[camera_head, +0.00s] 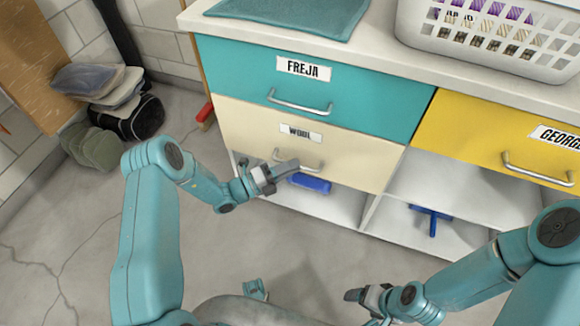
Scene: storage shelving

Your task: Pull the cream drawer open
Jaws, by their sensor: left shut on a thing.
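The cream drawer (360,161) carries a label reading "WOOL" and sits below the teal drawer (370,92) labelled "FREJA". Its front looks flush with the drawer above. A metal bar handle (312,166) is fixed low on its front.
A yellow drawer (480,132) is at the right. Open shelves below hold a blue object (310,183) and a blue tool-like object (431,218). A white basket (490,42) and teal mat (290,15) lie on top. Bags (100,95) lie by the left wall. Floor before the cabinet is clear.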

